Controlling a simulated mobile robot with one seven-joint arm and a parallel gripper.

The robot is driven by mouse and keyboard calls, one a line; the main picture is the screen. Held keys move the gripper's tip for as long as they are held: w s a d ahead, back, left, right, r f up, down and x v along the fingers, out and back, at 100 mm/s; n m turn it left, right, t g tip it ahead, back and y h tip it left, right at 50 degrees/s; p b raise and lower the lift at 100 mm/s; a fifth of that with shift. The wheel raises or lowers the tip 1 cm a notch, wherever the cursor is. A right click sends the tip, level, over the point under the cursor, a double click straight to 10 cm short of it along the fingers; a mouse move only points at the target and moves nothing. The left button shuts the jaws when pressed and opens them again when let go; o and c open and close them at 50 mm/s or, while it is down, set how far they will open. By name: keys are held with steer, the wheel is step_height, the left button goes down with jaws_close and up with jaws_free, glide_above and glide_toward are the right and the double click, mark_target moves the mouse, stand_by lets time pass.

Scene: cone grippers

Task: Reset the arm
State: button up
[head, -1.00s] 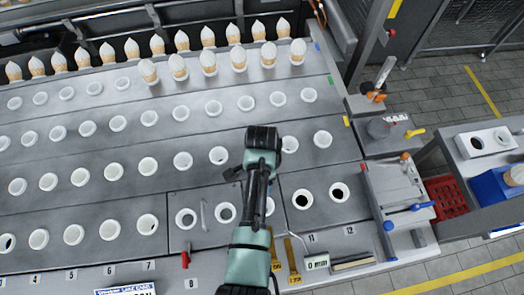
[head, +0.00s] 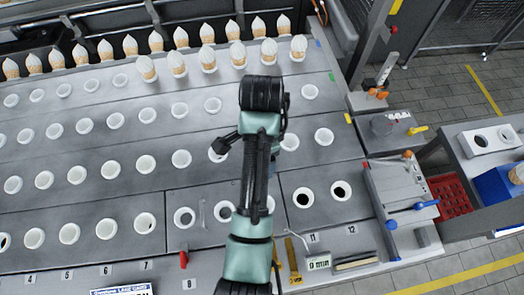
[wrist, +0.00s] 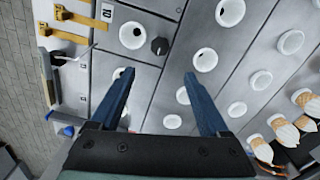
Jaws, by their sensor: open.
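My gripper (wrist: 158,75) is open in the wrist view. Its two blue-grey fingers are wide apart with nothing held between them. It hangs over the grey panel (wrist: 140,78), which has white-rimmed holes. In the head view my arm (head: 258,150) reaches up from the bottom over the same panel (head: 95,185), bent at a dark joint. It hides most of the gripper and some of the holes.
Cones with white tops (head: 207,57) stand in rows at the back of the panel. A blue-handled fixture (head: 402,190) and a red crate (head: 449,196) are at the right. Yellow clamps (head: 292,258) and a small display (head: 318,262) sit at the front edge.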

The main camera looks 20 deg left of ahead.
stand_by(0.4)
steer(key=w+r+n+t+y+b, duration=0.2)
steer(key=w+r+t, duration=0.6)
steer(key=w+r, duration=0.4)
steer(key=w+d+r+n+t+b, duration=0.1)
steer(key=d+r+t, duration=0.1)
steer(key=r, duration=0.4)
steer(key=w+d+r+n+t, duration=0.1)
steer(key=w+r+t, duration=0.15)
steer(key=r, duration=0.35)
steer(key=d+r+n+t+b, duration=0.1)
steer(key=d+r+t, duration=0.15)
steer(key=r, duration=0.35)
steer(key=s+d+r+n+t, duration=0.1)
steer(key=s+r+t, duration=0.3)
steer(key=r, duration=0.4)
steer(key=s+d+r+n+t+h+b, duration=0.1)
steer(key=s+d+r+t, duration=0.2)
steer(key=s+r, duration=0.3)
steer(key=s+d+r+n+t+h+b, duration=0.1)
steer(key=s+d+r+t, duration=0.2)
steer(key=r, duration=0.8)
steer(key=s+t, duration=0.2)
steer(key=s, duration=0.1)
steer(key=shift+r+n, duration=0.25)
steer(key=shift+n, duration=0.05)
